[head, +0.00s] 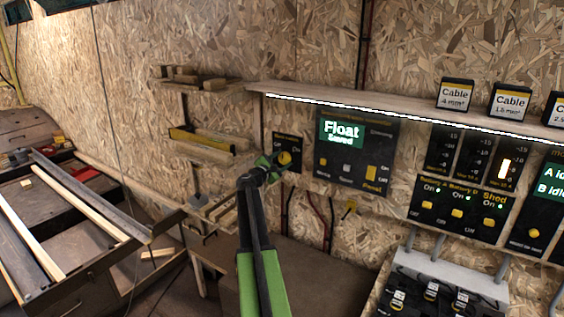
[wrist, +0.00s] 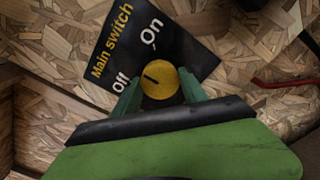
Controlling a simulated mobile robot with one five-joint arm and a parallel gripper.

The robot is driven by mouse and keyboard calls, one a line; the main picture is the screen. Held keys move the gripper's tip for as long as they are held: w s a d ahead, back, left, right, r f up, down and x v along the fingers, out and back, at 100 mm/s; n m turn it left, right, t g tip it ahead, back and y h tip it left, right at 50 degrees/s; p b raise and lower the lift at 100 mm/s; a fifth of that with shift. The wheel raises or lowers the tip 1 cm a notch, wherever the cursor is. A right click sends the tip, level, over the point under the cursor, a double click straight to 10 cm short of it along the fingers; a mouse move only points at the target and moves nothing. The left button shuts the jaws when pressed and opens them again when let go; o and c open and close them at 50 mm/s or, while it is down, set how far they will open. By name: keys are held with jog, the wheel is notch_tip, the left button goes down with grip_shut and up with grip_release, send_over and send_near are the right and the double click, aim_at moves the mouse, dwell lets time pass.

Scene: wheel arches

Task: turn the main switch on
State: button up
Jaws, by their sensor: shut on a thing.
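The main switch is a round yellow knob (wrist: 160,82) on a black plate (wrist: 113,56) lettered "Main switch", "Off" and "On". In the wrist view, a dark mark on the knob's face points up and left, between "Off" at the left and "On" above. My gripper (wrist: 161,88) is shut on the knob, with one green finger on each side. In the head view, the knob (head: 285,158) shows at the tip of my gripper (head: 277,162). My gripper covers the lower left part of the plate (head: 288,138) there.
Right of the plate is a panel (head: 357,150) reading "Float", with several controls. Further right are a "Shed" switch panel (head: 461,210) and meters. A lit shelf (head: 400,115) runs above. Small wooden shelves (head: 205,88) are at the left.

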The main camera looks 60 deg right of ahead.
jog(key=m, duration=0.4)
jog(key=shift+m, duration=0.3)
jog(key=m, duration=0.4)
jog(key=shift+m, duration=0.4)
jog(key=o, duration=1.4)
jog(key=shift+c, duration=0.2)
jog(key=shift+a, duration=0.1)
jog(key=a, duration=1.7)
jog(key=shift+a, duration=0.15)
